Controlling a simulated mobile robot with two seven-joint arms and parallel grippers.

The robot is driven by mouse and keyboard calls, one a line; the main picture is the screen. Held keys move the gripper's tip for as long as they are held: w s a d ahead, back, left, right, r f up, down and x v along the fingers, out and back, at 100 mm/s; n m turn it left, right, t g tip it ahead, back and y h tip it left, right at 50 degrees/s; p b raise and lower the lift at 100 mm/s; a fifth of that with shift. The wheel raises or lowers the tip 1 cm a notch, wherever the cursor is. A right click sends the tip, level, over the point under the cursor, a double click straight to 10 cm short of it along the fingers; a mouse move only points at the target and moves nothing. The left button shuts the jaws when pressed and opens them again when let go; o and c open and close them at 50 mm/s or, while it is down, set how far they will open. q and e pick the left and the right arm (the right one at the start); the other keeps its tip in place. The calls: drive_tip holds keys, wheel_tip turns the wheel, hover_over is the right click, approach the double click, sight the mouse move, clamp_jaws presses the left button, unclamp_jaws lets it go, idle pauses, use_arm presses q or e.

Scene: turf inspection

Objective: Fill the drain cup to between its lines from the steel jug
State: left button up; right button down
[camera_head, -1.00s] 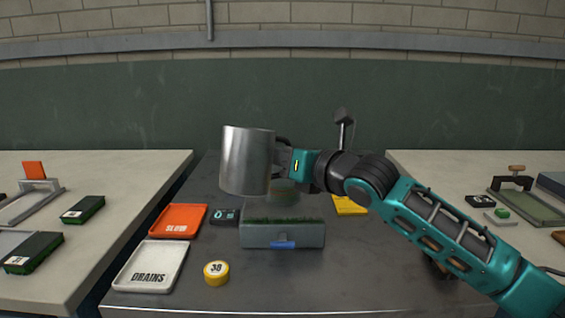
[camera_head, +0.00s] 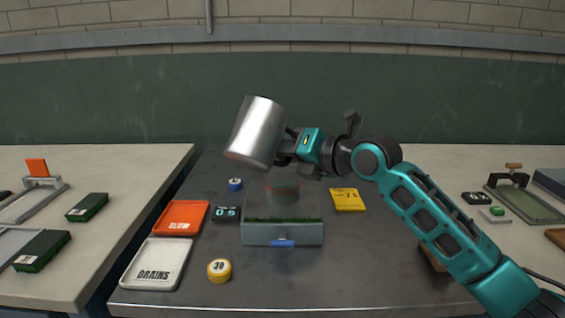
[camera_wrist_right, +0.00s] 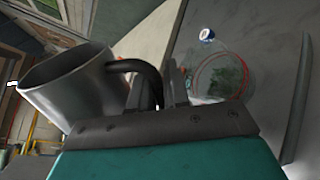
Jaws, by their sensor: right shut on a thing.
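The clear drain cup with red lines (camera_wrist_right: 222,78) is beside the gripper in the right wrist view. In the head view the cup (camera_head: 283,190) stands on the grey turf box (camera_head: 283,233), below and right of the jug. I cannot make out water in it. My left gripper is not in view.
An orange SLOW tray (camera_head: 180,228) and a white DRAINS tray (camera_head: 137,281) lie at left. A small display (camera_head: 227,214), a yellow disc marked 30 (camera_head: 219,270), a blue-ringed disc (camera_head: 235,184) and a yellow card (camera_head: 347,200) lie around the box.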

use_arm(q)
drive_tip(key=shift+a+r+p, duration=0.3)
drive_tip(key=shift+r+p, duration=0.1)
drive_tip(key=shift+p, duration=0.25)
use_arm(e)
drive_tip(key=shift+s+a+r+m, duration=0.1)
drive_tip(key=shift+r+m, duration=0.15)
drive_tip(key=shift+m, duration=0.05)
use_arm(q)
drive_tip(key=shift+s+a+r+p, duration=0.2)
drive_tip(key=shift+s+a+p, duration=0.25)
drive_tip(key=shift+p, duration=0.5)
use_arm(e)
drive_tip(key=shift+s+m+g, duration=0.2)
drive_tip(key=shift+m+g, duration=0.1)
drive_tip(key=shift+m, duration=0.2)
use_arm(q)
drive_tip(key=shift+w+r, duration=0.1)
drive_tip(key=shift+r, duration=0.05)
use_arm(e)
drive_tip(key=shift+y, duration=0.3)
use_arm(q)
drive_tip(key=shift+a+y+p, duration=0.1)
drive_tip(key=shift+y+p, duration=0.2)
drive_tip(key=shift+p, duration=0.15)
use_arm(e)
drive_tip(key=shift+s+a+f, duration=0.1)
drive_tip(key=shift+s+a, duration=0.1)
drive_tip(key=shift+a, duration=0.1)
